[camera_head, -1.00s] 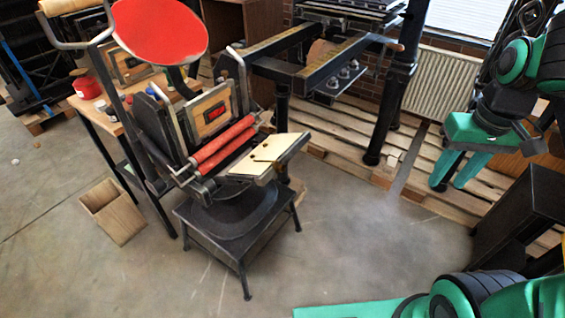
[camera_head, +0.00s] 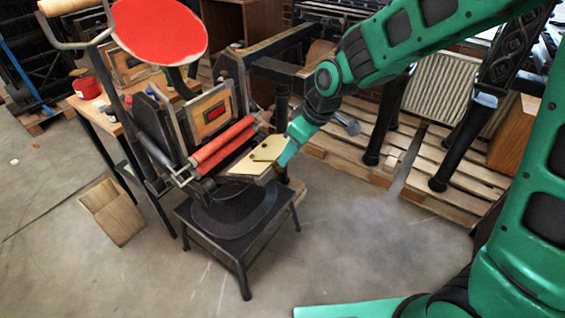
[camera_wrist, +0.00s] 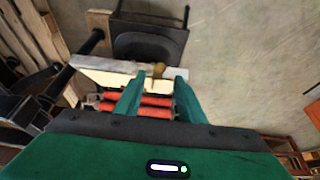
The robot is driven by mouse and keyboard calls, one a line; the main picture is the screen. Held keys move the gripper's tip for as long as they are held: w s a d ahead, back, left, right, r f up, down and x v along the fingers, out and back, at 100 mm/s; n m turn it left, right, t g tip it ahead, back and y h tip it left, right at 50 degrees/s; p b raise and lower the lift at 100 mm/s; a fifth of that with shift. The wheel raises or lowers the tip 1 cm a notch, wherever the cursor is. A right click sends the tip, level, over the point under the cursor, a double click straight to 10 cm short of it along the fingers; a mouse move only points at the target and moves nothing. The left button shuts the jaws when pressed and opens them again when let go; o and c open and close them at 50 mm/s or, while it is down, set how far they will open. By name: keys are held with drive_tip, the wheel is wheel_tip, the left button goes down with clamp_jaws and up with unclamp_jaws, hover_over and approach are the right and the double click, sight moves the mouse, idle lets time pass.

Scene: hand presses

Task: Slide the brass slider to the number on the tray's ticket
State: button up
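The press's tray is a cream board (camera_head: 245,165) with a grey edge, in front of the red rollers. It also shows in the wrist view (camera_wrist: 105,78). A small brass piece, seemingly the brass slider (camera_wrist: 158,70), is at the board's edge in the wrist view, in line with the gap between my fingertips. My gripper (camera_wrist: 159,82) is open, its two green fingers apart over the tray. I cannot tell whether they touch the slider. In the head view my gripper (camera_head: 285,158) is at the tray's right end and partly covers it. No ticket number or scale is readable.
Two red rollers (camera_head: 222,145) and a framed plate (camera_head: 212,112) lie behind the tray. A red ink disc (camera_head: 160,30) rises above. The press stands on a black stool (camera_head: 240,240). A wooden box (camera_head: 112,210) is at left.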

drive_tip(key=shift+x, duration=2.95)
drive_tip(key=shift+c, duration=0.6)
